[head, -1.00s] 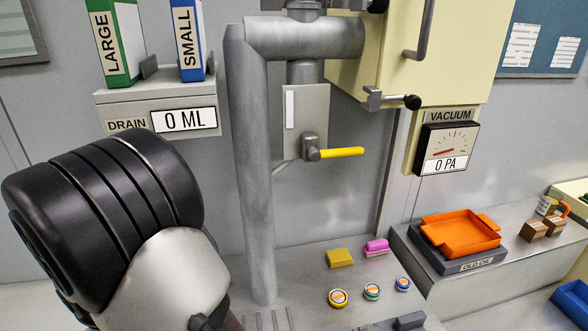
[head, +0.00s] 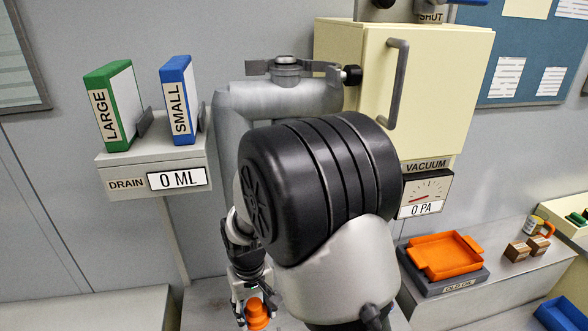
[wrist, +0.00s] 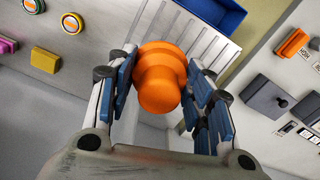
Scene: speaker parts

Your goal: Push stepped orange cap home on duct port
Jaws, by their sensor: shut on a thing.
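The stepped orange cap (wrist: 160,75) is between the blue finger pads of my gripper (wrist: 162,64) in the wrist view. Its narrower round step faces the wrist camera. My gripper is shut on the cap, which also shows near the bottom edge of the head view (head: 257,316). The gripper (head: 250,296) hangs low, left of my large black arm joint. Grey duct pipe (head: 285,98) shows behind the arm, with a clamp-like fitting on top. My arm hides its lower part, and I cannot make out the duct port.
A cream cabinet (head: 425,85) with a grey handle stands right of the pipe. A drain shelf (head: 120,180) with green and blue binders is at left. An orange tray (head: 446,256) sits on the right bench. The wrist view shows a blue bin (wrist: 215,12) and several buttons.

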